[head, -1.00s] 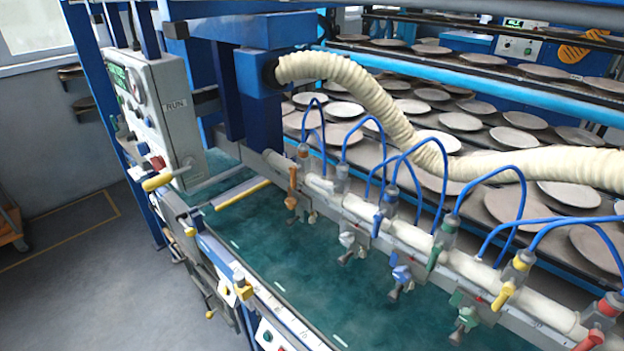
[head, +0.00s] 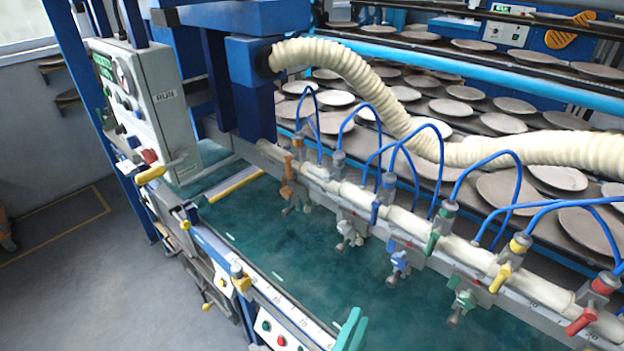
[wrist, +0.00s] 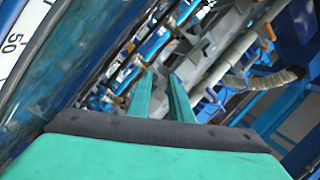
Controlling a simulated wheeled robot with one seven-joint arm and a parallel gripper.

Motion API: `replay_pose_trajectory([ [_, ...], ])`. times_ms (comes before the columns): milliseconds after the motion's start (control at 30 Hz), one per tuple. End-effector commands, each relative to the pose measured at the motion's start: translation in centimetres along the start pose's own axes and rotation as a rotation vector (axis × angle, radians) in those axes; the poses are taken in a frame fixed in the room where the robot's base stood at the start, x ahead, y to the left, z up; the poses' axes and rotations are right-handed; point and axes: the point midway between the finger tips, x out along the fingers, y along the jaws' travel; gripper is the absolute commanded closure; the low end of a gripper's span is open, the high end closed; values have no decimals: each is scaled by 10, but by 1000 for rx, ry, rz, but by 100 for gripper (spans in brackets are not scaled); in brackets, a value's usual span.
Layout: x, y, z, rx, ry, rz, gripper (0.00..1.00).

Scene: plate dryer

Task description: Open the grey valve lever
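A row of valves sits along a pale pipe in the head view, with levers in several colours. The grey valve (head: 338,163) is second from the left, between an orange-lever valve (head: 287,178) and a blue one (head: 383,196). Its lever is too small to tell its angle clearly. My gripper (head: 353,326) shows only as teal fingertips at the bottom edge, well in front of and below the grey valve, touching nothing. In the wrist view my gripper (wrist: 160,80) has two green fingers apart with nothing between them. The grey lever cannot be picked out there.
Green (head: 440,226), yellow (head: 510,262) and red (head: 592,302) valves follow to the right. Thin blue hoses arch above the pipe, and a thick cream hose (head: 350,75) runs behind. A control box (head: 150,105) stands left. A ruler rail (head: 290,308) borders the open teal surface (head: 300,250).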

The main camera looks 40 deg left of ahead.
Motion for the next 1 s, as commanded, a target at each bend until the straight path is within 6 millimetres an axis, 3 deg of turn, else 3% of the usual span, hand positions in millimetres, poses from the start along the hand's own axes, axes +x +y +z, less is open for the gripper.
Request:
replay_pose_trajectory([
  [33, 20, -18, -3, 43, 0, -51, 81],
  [200, 68, -76, -5, 180, -50, -207, 81],
  [333, 94, -124, -3, 257, -121, -327, 81],
  [500, 113, -180, 4, 317, -239, -459, 81],
  [700, 120, -216, 13, 339, -347, -541, 81],
  [1000, 126, -228, 18, 342, -386, -560, 81],
])
